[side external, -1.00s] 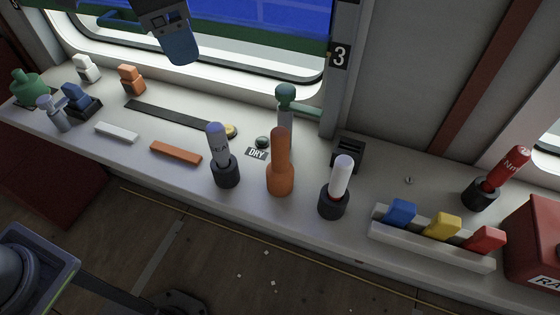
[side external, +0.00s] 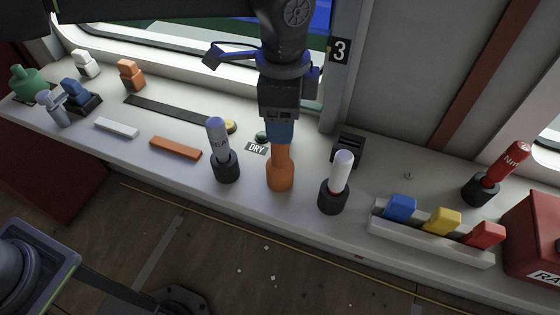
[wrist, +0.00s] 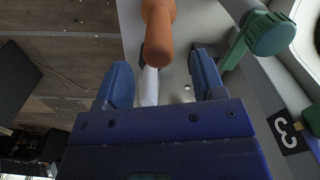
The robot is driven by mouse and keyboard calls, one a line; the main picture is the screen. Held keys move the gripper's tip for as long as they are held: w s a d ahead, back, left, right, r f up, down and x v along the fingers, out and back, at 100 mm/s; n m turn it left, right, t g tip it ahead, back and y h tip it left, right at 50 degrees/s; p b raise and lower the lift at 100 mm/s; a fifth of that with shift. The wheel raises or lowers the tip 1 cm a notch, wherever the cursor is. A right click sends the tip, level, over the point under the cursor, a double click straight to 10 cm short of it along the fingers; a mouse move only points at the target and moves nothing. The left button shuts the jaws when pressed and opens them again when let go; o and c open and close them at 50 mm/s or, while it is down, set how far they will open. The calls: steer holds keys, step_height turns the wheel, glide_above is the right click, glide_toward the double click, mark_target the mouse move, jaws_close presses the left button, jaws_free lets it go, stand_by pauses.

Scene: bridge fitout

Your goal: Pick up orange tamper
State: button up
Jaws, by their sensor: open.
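The orange tamper (side external: 280,174) stands upright on the white counter, its wide base down and its handle up. My gripper (side external: 280,132) is directly over it in the side view, with the blue fingers at the upper handle, which they partly hide. In the wrist view the open blue fingers (wrist: 160,82) stand apart, with the tamper's handle (wrist: 158,38) between and ahead of them. The side view does not show clearly whether the fingers touch the handle.
A grey marker in a black holder (side external: 225,165) stands close left, and a white one (side external: 337,185) close right. A green-topped lever (wrist: 268,35) is near the right finger in the wrist view. A rack with coloured blocks (side external: 430,245) lies further right.

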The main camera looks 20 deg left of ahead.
mark_target(280, 158)
steer(key=shift+s+a+f, duration=0.1)
steer(key=shift+a+f, duration=0.05)
steer(key=shift+f, duration=2.8)
steer(key=shift+c, duration=0.4)
jaws_close()
steer(key=shift+r, duration=0.1)
